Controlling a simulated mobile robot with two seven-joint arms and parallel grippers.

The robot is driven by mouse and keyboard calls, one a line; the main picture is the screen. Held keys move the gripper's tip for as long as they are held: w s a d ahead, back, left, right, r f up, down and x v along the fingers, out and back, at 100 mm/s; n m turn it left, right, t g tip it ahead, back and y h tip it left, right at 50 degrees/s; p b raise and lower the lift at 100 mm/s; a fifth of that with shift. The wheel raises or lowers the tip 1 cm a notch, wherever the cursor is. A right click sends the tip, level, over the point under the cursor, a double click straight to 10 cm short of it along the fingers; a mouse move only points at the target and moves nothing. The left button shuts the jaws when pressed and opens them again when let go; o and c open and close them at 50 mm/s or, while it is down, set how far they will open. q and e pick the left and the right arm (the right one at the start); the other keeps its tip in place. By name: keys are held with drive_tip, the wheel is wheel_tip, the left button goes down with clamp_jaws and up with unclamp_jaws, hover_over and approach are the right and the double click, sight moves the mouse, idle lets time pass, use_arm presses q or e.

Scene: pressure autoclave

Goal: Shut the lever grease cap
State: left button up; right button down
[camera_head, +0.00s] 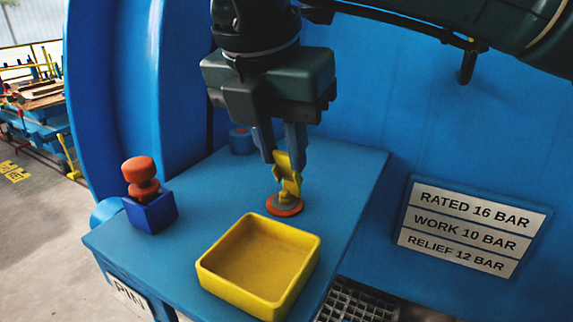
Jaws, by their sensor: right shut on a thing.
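The lever grease cap stands on the blue shelf. It has a round orange-red base (285,206) and a yellow lever (288,176) that points up, slightly tilted. My right gripper (281,155) comes down from above with its fingers around the upper end of the yellow lever, shut on it. The fingers hide part of the lever's top. My left gripper is not in view.
An empty yellow tray (209,276) sits at the shelf's front. An orange-red knob (140,176) stands in a dark blue block (152,214) at the left. A small blue cylinder (241,141) is behind. The blue shelf (215,205) has free room between them. A rating plate (470,228) is at right.

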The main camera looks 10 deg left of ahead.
drive_tip(key=shift+s+a+f+t+h+b, duration=0.1)
drive_tip(key=shift+s+f+t+h+b, duration=0.1)
drive_tip(key=shift+f+t+b, duration=0.3)
drive_tip(key=shift+s+a+f+t+h+b, duration=0.1)
drive_tip(key=shift+s+t+b, duration=0.1)
drive_tip(key=shift+b, duration=0.5)
drive_tip(key=shift+s+t+b, duration=0.2)
drive_tip(key=shift+t+b, duration=0.3)
drive_tip(key=shift+b, duration=0.45)
drive_tip(key=shift+s+t+h+b, duration=0.2)
drive_tip(key=shift+t+h+b, duration=0.1)
drive_tip(key=shift+t+b, duration=0.3)
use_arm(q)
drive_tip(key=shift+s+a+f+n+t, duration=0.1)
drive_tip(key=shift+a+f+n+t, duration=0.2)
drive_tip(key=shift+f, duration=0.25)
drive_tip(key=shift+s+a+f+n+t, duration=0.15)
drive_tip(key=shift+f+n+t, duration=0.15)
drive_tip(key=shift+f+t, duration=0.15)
use_arm(e)
drive_tip(key=shift+a+r, duration=0.1)
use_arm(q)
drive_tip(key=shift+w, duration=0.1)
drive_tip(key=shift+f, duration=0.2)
use_arm(e)
drive_tip(key=c, duration=1.2)
unclamp_jaws()
